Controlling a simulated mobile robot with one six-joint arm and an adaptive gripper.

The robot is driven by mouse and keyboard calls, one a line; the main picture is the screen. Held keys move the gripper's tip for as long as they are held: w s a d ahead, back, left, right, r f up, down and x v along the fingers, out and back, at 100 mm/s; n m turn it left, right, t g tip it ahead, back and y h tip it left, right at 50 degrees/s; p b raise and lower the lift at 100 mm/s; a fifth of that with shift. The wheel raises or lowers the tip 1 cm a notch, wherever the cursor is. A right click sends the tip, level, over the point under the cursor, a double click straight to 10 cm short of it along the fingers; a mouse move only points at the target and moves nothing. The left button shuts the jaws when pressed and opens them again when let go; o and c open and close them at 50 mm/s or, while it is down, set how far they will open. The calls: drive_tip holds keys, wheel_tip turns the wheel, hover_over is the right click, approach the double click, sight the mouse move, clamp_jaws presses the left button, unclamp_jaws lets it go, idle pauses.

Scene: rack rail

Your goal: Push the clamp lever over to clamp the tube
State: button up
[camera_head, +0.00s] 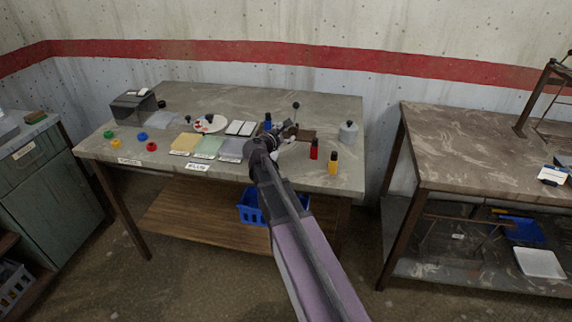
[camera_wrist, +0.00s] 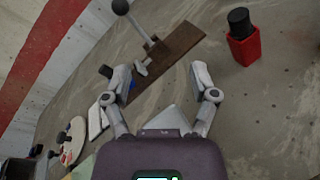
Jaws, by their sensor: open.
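The clamp lever (camera_wrist: 140,27) is a thin metal rod with a black ball knob (camera_wrist: 120,6). It rises from a small metal clamp on a brown board (camera_wrist: 176,48) in the wrist view. In the head view the knob (camera_head: 296,105) stands above the bench and the lever looks nearly upright. My gripper (camera_wrist: 160,80) is open and empty, its fingers spread on the near side of the board. The lever lies beyond the fingertips, apart from them. In the head view my gripper (camera_head: 287,133) partly hides the clamp. I cannot make out the tube.
A red bottle (camera_wrist: 245,46) with a black cap stands right of the board. A yellow bottle (camera_head: 333,163) and a grey canister (camera_head: 348,133) stand farther right on the bench (camera_head: 240,98). A blue bottle (camera_head: 268,121) is close left of my gripper.

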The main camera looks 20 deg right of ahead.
drive_tip(key=s+a+f+m+g+y+p, duration=0.2)
drive_tip(key=s+m, duration=0.3)
drive_tip(key=s, duration=0.1)
drive_tip(key=s+a+f+m+g+y+p, duration=0.2)
drive_tip(key=s+f+m+g, duration=0.1)
drive_tip(key=s+m, duration=0.2)
drive_tip(key=shift+s+a+m+y, duration=0.3)
drive_tip(key=shift+s+a+m, duration=0.1)
drive_tip(key=shift+s, duration=0.2)
drive_tip(key=c, duration=0.5)
drive_tip(key=shift+s+a+f, duration=0.15)
drive_tip(key=shift+s, duration=0.1)
drive_tip(key=c, duration=0.3)
drive_tip(key=s+a+f+m+g+y, duration=0.1)
drive_tip(key=s+a, duration=0.1)
drive_tip(key=s+a+f+m+g+y, duration=0.1)
drive_tip(key=s+a+m, duration=0.1)
drive_tip(key=s, duration=0.1)
drive_tip(key=s+a+f+m+y, duration=0.1)
drive_tip(key=s+y, duration=0.1)
drive_tip(key=shift+s+a+f+m+g, duration=0.25)
drive_tip(key=shift+a+f+m+g, duration=0.05)
drive_tip(key=shift+a+f+g, duration=0.1)
clamp_jaws()
drive_tip(key=s+a+f+m+g+y, duration=0.1)
drive_tip(key=s+a+m+g+y, duration=0.1)
drive_tip(key=s+a, duration=0.4)
drive_tip(key=shift+s+a+f+m+y, duration=0.15)
drive_tip(key=shift+s+a+m+y, duration=0.3)
drive_tip(key=shift+m+y, duration=0.4)
